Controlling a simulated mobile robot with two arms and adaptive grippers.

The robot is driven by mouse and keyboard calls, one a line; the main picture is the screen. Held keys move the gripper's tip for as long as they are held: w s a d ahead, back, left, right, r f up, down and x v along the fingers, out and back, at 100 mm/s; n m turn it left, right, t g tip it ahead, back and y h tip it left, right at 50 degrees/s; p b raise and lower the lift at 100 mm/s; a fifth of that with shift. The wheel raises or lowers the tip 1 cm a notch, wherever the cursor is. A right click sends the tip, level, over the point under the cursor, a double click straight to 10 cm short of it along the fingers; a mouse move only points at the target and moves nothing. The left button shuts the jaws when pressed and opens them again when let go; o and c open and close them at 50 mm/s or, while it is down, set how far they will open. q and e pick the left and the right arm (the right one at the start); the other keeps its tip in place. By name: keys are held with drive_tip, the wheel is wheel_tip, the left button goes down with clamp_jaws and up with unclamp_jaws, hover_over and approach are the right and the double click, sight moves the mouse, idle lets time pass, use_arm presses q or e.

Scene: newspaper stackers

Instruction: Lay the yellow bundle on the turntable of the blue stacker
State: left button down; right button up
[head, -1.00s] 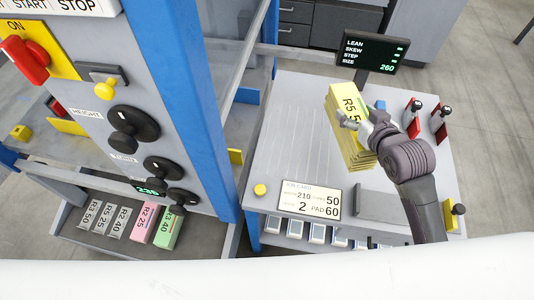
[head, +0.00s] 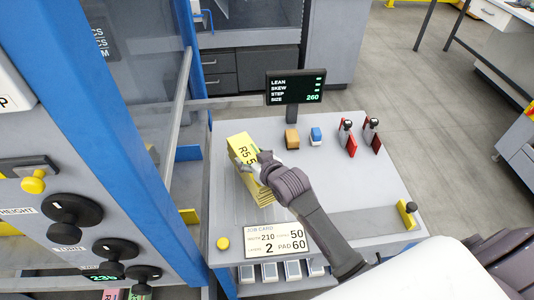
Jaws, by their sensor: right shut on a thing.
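The yellow bundle (head: 240,150), marked "R5 5…", is a stack of yellow sheets over the left part of the grey table. My right gripper (head: 262,168) is shut on its right side, partly covering the label. I cannot tell whether the bundle touches the table top or hangs just above it. The blue stacker (head: 118,150) stands at the left, with blue posts and a grey knob panel. Its turntable is not clearly visible. My left gripper is not in view.
A grey rail (head: 178,125) runs beside the stacker. The table's right part is mostly clear.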

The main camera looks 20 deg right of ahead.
drive_tip(key=shift+w+a, duration=0.4)
drive_tip(key=shift+f, duration=2)
drive_tip(key=shift+s+f, duration=0.1)
drive_tip(key=o, duration=1.8)
drive_tip(key=shift+s+f, duration=0.15)
drive_tip(key=shift+f, duration=0.1)
